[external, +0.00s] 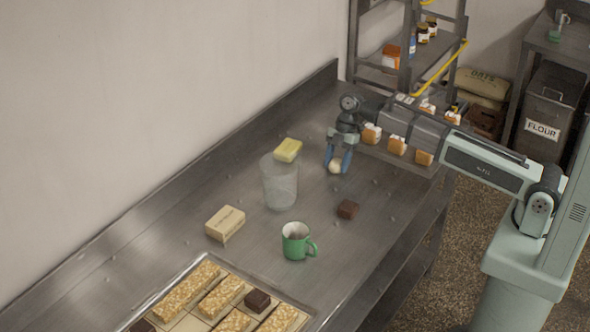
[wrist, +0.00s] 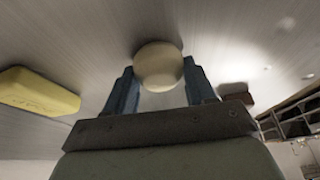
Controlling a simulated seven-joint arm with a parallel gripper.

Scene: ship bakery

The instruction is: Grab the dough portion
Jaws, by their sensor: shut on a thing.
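The dough portion (external: 335,167) is a small, pale, round ball near the back of the steel counter. My gripper (external: 337,164) points down over it with its blue fingers on either side. In the wrist view the dough portion (wrist: 158,66) sits between the two blue fingers of my gripper (wrist: 160,84), which are shut on it. The ball is at or just above the counter surface; I cannot tell whether it touches.
A yellow block (external: 288,150) and a clear container (external: 279,181) stand left of my gripper. Bare counter lies between.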

